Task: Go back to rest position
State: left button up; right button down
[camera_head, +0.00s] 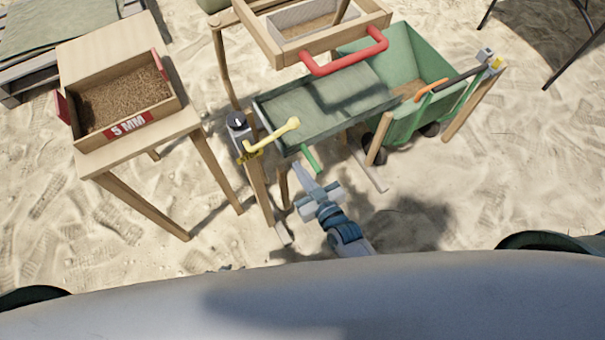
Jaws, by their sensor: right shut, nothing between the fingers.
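My right gripper (299,170) is in the middle of the head view, its fingers together and nothing visible between them. Its blue and grey wrist comes up from the lower middle. It is over the sand, just below the green tray (275,113). I see a gap in the picture between it and the tray, but cannot tell the depth. My left gripper is not in view.
A wooden stand with a "5 MM" box (128,125) of brown grains is at left. A sieve frame with a red handle (345,57) hangs above the green tray. A green cart (408,62) stands at right. Open sand (500,170) lies lower right.

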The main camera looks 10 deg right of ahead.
dwell(0.6)
jog(key=s+d+f+m+g+h, duration=0.1)
jog(key=s+d+f+g, duration=0.2)
jog(key=s+d+f, duration=0.2)
jog(key=s+d+f+g+h, duration=0.2)
jog(key=s+d+f, duration=0.3)
jog(key=s+f, duration=0.4)
jog(key=s+d+f+m+g+h, duration=0.1)
jog(key=s+d+f+g, duration=0.2)
jog(key=s+f, duration=0.4)
notch_tip(320, 180, down, 4)
jog(key=shift+d+r+m+g+h+p, duration=0.1)
jog(key=shift+d+m+g+h+p, duration=0.25)
jog(key=shift+d, duration=0.55)
